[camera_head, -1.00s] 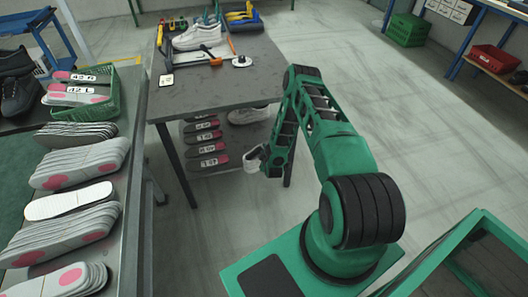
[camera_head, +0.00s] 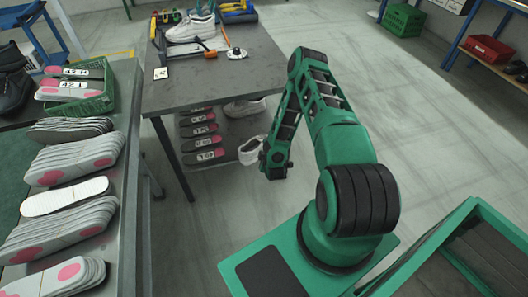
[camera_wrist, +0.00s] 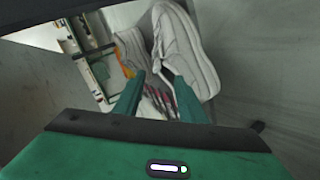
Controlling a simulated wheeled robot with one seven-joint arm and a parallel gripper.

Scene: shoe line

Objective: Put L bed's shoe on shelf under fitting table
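A white shoe (camera_head: 251,150) sits at the front right edge of the shelf under the grey fitting table (camera_head: 215,85), close to the left of my gripper (camera_head: 268,160). A second white shoe (camera_head: 245,107) stands further back on the same shelf (camera_head: 228,138). In the wrist view my gripper (camera_wrist: 160,86) shows two green fingers with a gap between them. A white laced shoe (camera_wrist: 186,45) lies just beyond the fingertips, overlapped by the right one. A greyer shoe (camera_wrist: 132,48) is left of it. Whether a finger still touches the shoe is hard to tell.
Stacks of insoles (camera_head: 203,142) fill the shelf's left part. At left, a bench carries insole piles (camera_head: 75,155) and a green crate (camera_head: 95,100) with labelled insoles.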

